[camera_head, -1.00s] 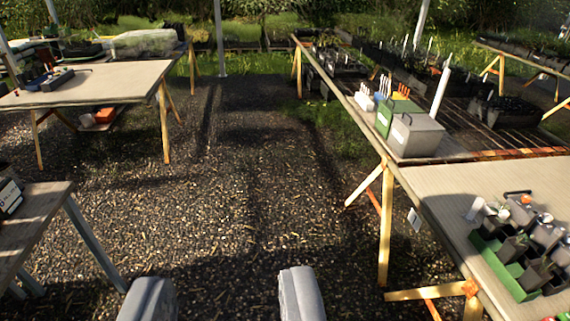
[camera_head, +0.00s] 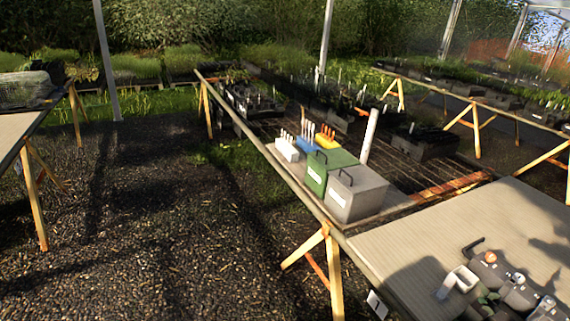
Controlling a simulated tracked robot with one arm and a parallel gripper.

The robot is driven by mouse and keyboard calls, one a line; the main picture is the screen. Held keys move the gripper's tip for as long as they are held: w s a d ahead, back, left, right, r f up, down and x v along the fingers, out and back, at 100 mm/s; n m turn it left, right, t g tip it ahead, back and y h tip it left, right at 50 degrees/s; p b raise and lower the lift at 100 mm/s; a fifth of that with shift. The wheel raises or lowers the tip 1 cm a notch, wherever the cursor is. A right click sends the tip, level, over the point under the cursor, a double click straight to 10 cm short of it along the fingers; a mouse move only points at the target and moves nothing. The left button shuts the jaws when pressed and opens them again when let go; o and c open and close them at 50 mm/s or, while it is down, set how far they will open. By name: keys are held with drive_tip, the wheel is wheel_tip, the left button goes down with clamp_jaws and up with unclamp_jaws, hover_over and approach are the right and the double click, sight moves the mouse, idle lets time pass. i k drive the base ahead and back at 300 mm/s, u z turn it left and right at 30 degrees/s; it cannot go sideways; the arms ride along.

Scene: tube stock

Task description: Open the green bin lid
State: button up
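The green bin (camera_head: 316,181) stands on the long bench right of the picture's middle. Its lid (camera_head: 338,157) looks closed, with a small dark handle on top. A grey bin (camera_head: 355,199) of similar shape stands right in front of it, with its own dark handle, and hides part of the green bin's near side. My gripper is outside the picture, so its opening does not show.
White (camera_head: 287,149), blue (camera_head: 305,144) and orange-yellow (camera_head: 325,139) holders stand behind the bins. A white post (camera_head: 369,136) rises beside them. Pots and a white cup (camera_head: 458,281) are on the near tabletop (camera_head: 430,232). Gravel floor (camera_head: 170,230) lies open to the left.

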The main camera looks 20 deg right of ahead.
sight(330, 159)
drive_tip(key=z, duration=0.1)
drive_tip(key=i, duration=1.3)
drive_tip(key=z, duration=0.35)
drive_tip(key=i, duration=2.1)
drive_tip(key=z, duration=0.05)
